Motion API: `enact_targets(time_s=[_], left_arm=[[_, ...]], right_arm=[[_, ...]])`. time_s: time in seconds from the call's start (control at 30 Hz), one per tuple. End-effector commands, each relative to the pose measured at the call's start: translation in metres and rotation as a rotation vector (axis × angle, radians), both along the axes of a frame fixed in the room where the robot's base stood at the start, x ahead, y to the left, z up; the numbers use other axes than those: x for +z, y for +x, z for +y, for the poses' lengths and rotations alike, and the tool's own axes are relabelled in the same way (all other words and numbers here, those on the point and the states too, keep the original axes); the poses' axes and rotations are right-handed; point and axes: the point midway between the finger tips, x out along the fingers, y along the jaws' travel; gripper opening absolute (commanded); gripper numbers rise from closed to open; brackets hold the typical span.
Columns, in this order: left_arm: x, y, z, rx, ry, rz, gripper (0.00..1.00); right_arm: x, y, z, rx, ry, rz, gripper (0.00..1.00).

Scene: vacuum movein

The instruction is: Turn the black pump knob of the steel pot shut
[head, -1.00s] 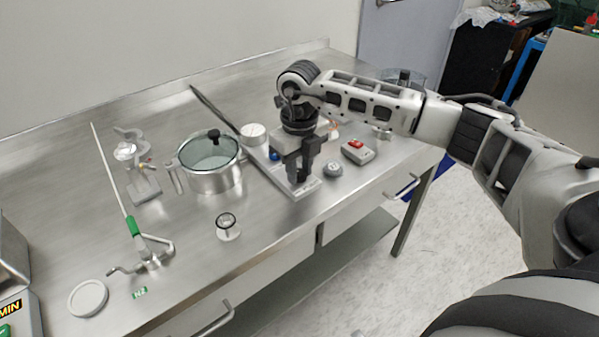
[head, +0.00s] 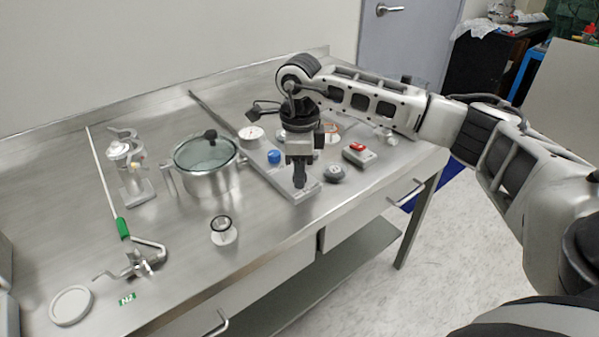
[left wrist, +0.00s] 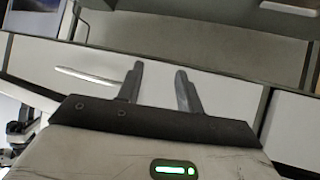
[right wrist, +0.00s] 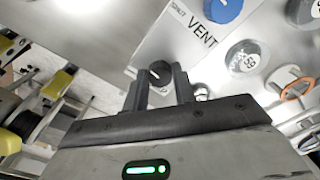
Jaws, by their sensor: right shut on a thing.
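The steel pot (head: 212,183) with a glass lid and black lid knob stands mid-table in the head view. A flat steel bar (head: 305,192) lies right of it, with a blue knob (head: 274,156) on it. My right gripper (head: 299,184) points down at the bar's near end. In the right wrist view the black pump knob (right wrist: 160,72) sits between its fingertips, which are shut on it. The blue knob (right wrist: 226,8) with the word VENT shows beside it. In the head view the gripper hides the black knob. My left gripper (left wrist: 158,80) is open and empty, facing drawer fronts.
A dark round piece (head: 335,172) and a grey box with a red switch (head: 359,155) lie close right of the right gripper. The table's front edge is near.

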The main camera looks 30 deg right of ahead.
Motion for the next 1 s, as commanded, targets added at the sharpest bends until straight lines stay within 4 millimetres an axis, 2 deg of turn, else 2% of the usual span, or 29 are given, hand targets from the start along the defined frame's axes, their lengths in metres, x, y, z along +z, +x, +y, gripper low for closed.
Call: enact_targets(time_s=[0.3, 0.77, 0.8, 0.87, 1.0], left_arm=[[-0.0007, 0.0006, -0.0027, 0.010, -0.019, -0.002, 0.36], [-0.0011, 0.0003, -0.0023, 0.012, -0.019, 0.000, 0.36], [-0.0012, 0.0002, -0.0022, 0.012, -0.019, -0.001, 0.36], [-0.0013, 0.0002, -0.0021, 0.012, -0.019, -0.001, 0.36], [-0.0016, 0.0000, -0.0016, 0.010, -0.016, 0.000, 0.36]], right_arm=[[0.0022, 0.0014, 0.0000, 0.096, 0.001, -0.007, 0.04], [0.0027, 0.0014, 0.0000, 0.111, 0.001, -0.007, 0.04], [0.0027, 0.0014, 0.0000, 0.110, 0.001, -0.007, 0.29], [0.0026, 0.0014, 0.0000, 0.110, 0.001, -0.007, 0.46], [0.0017, 0.0009, 0.0000, 0.110, 0.001, -0.004, 0.49]])
